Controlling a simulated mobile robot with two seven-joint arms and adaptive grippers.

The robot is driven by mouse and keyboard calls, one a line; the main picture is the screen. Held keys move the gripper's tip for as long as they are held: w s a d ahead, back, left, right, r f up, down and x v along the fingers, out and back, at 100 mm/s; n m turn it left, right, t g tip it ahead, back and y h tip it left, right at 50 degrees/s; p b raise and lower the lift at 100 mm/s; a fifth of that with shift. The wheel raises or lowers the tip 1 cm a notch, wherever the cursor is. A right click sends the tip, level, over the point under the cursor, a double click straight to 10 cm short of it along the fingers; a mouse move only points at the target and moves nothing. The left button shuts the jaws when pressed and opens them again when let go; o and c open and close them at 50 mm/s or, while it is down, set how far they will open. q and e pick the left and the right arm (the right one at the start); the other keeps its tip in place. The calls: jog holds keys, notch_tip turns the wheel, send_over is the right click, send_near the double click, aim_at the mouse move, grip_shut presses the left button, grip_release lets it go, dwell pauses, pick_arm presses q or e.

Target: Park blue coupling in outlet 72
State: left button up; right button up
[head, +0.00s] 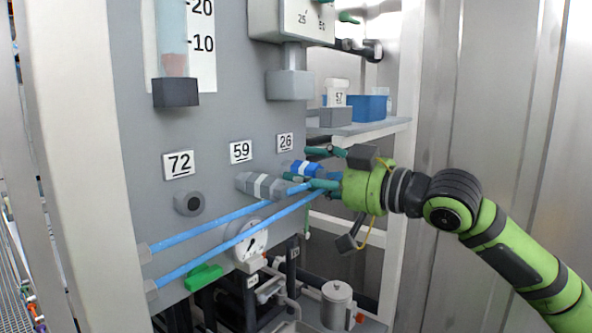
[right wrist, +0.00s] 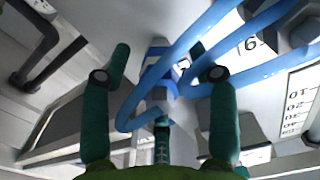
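The blue coupling (head: 302,168), banded in blue, sits in outlet 26 on the grey panel, below the 26 label (head: 285,142). Outlet 72 (head: 188,203) is a grey hex fitting with a dark, empty bore, below its 72 label (head: 180,164). My right gripper (head: 318,168) is at the blue coupling, partly hiding it and the hose ends. In the right wrist view its teal fingers (right wrist: 159,52) stand apart on either side of the blue coupling (right wrist: 157,68), with visible gaps; no grip shows. My left gripper is not in view.
Two blue hoses (head: 225,219) cross in front of the panel towards my right gripper. A gauge (head: 251,245) and a green handle (head: 203,277) lie below. A shelf (head: 360,128) holds containers behind.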

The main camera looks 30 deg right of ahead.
grip_shut()
